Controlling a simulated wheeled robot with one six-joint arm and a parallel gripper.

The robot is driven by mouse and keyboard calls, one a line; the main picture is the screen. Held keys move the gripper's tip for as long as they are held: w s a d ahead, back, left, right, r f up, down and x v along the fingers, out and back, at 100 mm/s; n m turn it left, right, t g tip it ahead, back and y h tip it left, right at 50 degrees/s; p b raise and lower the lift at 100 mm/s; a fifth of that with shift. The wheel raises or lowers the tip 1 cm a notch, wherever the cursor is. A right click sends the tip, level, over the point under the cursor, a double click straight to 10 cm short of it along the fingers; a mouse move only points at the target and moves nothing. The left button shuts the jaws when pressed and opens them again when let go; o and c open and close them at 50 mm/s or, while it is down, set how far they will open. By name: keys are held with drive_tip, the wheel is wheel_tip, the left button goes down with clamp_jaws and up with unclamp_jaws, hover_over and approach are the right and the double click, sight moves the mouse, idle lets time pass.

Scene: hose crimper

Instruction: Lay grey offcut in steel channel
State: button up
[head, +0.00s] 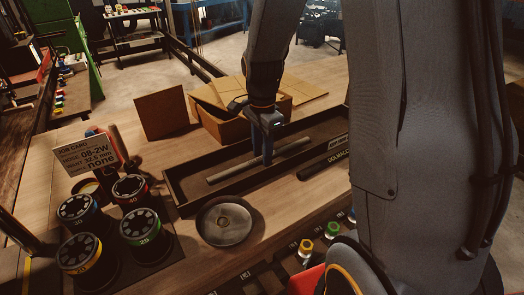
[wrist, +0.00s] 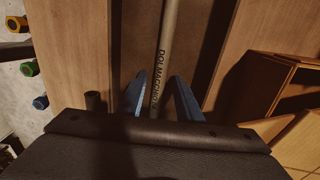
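The grey offcut (head: 222,176) is a straight grey hose piece lying lengthwise in the long dark steel channel (head: 185,207). In the wrist view the grey offcut (wrist: 168,40), with dark printed letters, runs along the dark floor of the channel (wrist: 200,50). My gripper (head: 262,160) points down into the channel around the offcut's middle. Its blue fingers (wrist: 160,95) stand on both sides of the offcut, with a visible gap at least on the right side, so it looks open. Whether the left finger touches is unclear.
A printed black hose piece (head: 325,161) lies right of the grey one. A round metal dish (head: 224,222), several numbered black die pots (head: 131,188) and a job card (head: 86,154) stand in front and left. A cardboard box (head: 225,128) stands behind the channel.

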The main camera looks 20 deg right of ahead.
wheel_tip(320, 180, up, 12)
drive_tip(key=b, duration=0.2)
drive_tip(key=shift+r, duration=0.2)
idle(0.4)
idle(0.3)
